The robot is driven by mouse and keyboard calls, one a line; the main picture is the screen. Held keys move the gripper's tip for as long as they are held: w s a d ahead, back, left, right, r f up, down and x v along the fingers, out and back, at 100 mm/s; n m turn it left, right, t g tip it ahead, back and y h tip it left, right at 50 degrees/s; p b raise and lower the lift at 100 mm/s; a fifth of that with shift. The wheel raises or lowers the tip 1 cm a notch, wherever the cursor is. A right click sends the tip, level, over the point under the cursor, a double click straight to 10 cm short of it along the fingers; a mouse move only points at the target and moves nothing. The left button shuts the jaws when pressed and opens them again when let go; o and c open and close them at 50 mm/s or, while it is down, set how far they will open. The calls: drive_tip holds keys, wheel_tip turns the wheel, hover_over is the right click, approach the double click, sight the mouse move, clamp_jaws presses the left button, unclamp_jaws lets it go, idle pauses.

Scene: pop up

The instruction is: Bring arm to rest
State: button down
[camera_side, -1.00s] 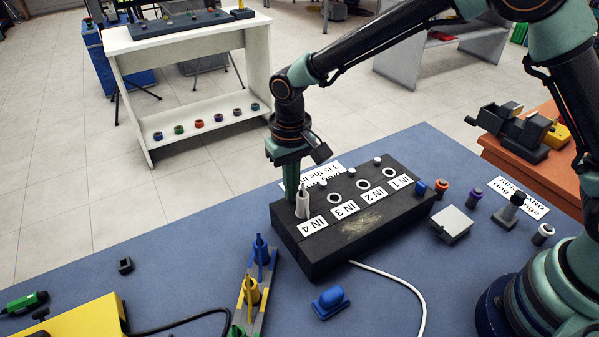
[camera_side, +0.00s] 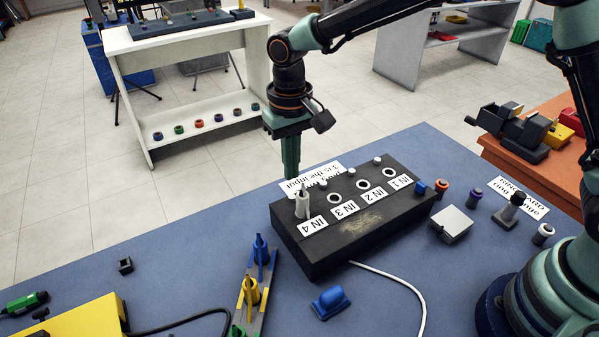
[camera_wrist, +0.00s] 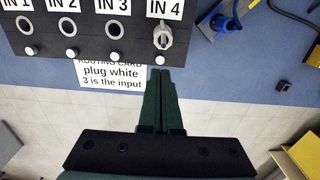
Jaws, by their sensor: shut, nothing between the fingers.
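My gripper (camera_side: 291,172) is shut and empty, pointing down just behind the IN 4 end of the black input box (camera_side: 330,259). In the wrist view the closed fingers (camera_wrist: 159,75) end just short of the box, beside the routing card (camera_wrist: 112,74). A white plug (camera_side: 302,203) stands in the IN 4 socket; it also shows in the wrist view (camera_wrist: 162,36). The IN 1, IN 2 and IN 3 sockets look like empty rings. The fingers look apart from the plug.
The blue table (camera_side: 190,262) holds a rack with blue and yellow pieces (camera_side: 252,290), a blue block (camera_side: 330,302), a white-topped box (camera_side: 452,222) and small coloured rings near my base. A yellow case (camera_side: 75,322) lies front left. Open floor lies behind the table.

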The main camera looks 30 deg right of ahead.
idle(0.4)
drive_tip(key=s+d+r+t, duration=0.3)
drive_tip(key=s+d+r, duration=0.1)
drive_tip(key=d+r, duration=0.75)
drive_tip(key=s+d+r+t, duration=0.1)
drive_tip(key=s+d+t, duration=0.1)
drive_tip(key=s+d, duration=0.7)
drive_tip(key=shift+s+d+t, duration=0.25)
drive_tip(key=shift+d+t, duration=0.05)
drive_tip(key=shift+d, duration=0.05)
